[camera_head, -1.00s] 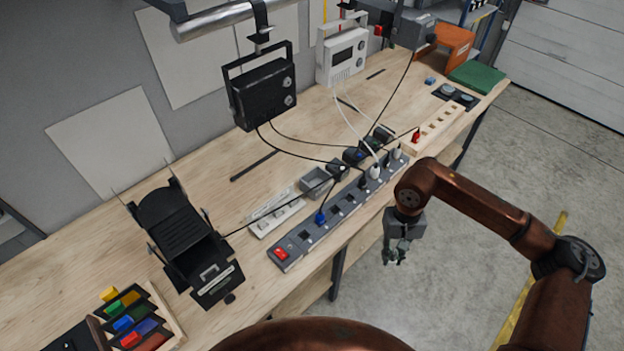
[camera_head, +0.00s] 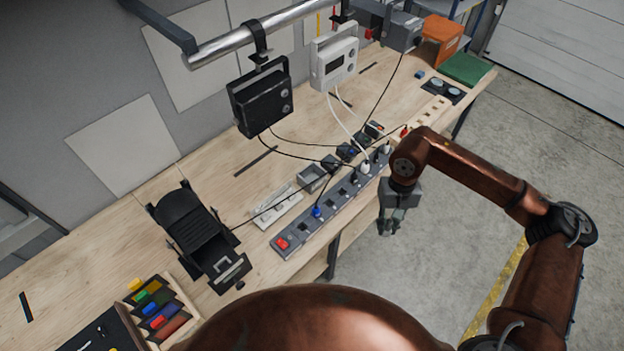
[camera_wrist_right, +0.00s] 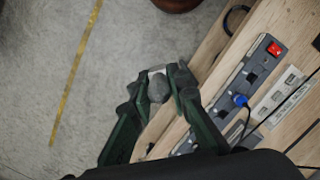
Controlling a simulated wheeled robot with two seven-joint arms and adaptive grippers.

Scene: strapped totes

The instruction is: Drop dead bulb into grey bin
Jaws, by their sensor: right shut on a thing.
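My right gripper (camera_head: 388,230) hangs beyond the front edge of the bench, to the right of the power strip. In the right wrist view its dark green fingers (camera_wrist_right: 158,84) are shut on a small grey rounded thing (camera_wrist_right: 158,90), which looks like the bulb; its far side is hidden. The bulb is too small to make out in the head view. A small open grey box (camera_head: 311,178), which looks like the grey bin, stands on the bench behind the strip. The gripper is apart from it, to its right. My left gripper is not in view.
The grey power strip (camera_head: 292,236) with a red switch and several plugs lies along the bench's front edge. Cables run across the bench to black (camera_head: 262,98) and white (camera_head: 333,60) devices. A tray of coloured pieces (camera_head: 158,312) is at lower left. The floor at right is clear.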

